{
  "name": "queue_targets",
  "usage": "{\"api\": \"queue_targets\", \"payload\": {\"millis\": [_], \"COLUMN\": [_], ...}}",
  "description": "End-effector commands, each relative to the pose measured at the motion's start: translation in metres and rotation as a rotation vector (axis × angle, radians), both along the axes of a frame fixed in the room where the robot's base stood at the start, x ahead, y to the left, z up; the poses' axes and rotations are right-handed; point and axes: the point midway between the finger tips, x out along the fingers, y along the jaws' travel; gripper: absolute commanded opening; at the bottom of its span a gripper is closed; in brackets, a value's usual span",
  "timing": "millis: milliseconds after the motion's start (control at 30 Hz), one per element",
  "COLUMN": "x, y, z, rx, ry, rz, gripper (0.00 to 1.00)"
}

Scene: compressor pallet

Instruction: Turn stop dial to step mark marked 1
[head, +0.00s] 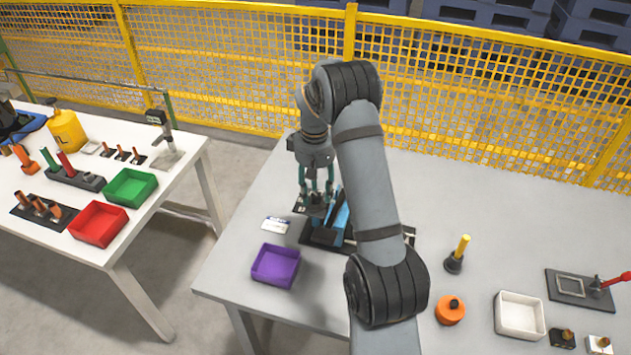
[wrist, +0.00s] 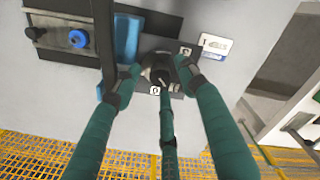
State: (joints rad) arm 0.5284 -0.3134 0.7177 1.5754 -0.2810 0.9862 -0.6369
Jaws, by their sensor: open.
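The stop dial (wrist: 156,66) is a dark round knob on a black plate in the wrist view. Small white step marks sit on the plate around it; one beside it seems to read 0 (wrist: 155,90), and the others are too small to read. My gripper (wrist: 160,77) has teal fingers with dark tips. They are spread around the dial, one tip on the left, one on the right and one in front. Whether any tip touches it I cannot tell. In the head view my gripper (head: 316,190) is low over the black plate (head: 303,208), and the dial is mostly hidden.
A blue block (wrist: 127,38) and a black upright part stand close left of the dial. A blue knob (wrist: 78,39) is farther left. A white card (head: 276,224) and a purple bin (head: 275,266) lie nearby.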

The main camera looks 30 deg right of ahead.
Motion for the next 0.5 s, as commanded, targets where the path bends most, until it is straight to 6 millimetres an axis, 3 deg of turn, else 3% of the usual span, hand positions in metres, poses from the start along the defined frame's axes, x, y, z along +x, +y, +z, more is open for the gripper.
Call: {"api": "queue_targets", "payload": {"millis": [500], "x": [0.001], "y": [0.001], "z": [0.096], "rx": [-0.001], "ry": [-0.006], "rz": [-0.001], "gripper": [0.42]}}
